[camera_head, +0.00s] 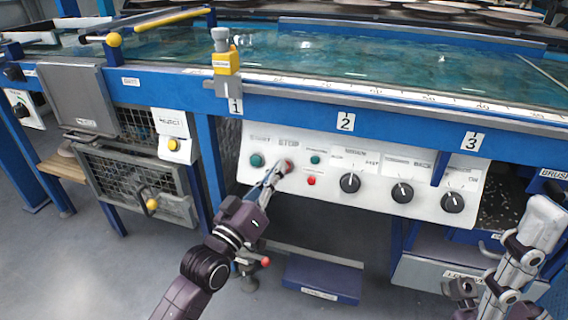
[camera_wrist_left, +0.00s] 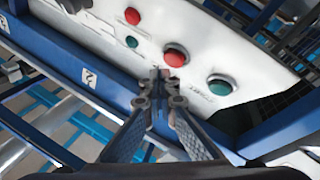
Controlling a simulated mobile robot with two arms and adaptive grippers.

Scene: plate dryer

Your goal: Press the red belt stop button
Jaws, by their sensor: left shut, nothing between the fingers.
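The red belt stop button (camera_head: 287,167) is on the white control panel, under a "STOP" label and right of a green button (camera_head: 256,160). In the left wrist view the large red button (camera_wrist_left: 176,57) lies just beyond my fingertips, with the green button (camera_wrist_left: 219,86) to its right. My left gripper (camera_head: 274,178) is shut and empty, its tips at the red button in the head view. I cannot tell whether they touch it. My right gripper (camera_head: 468,268) is at the lower right, away from the button; its finger state is unclear.
A smaller green button (camera_head: 315,160) and small red button (camera_head: 311,181) sit right of the stop button, then black knobs (camera_head: 350,183). Above runs a blue beam (camera_head: 300,110) with a water tank (camera_head: 400,55) behind.

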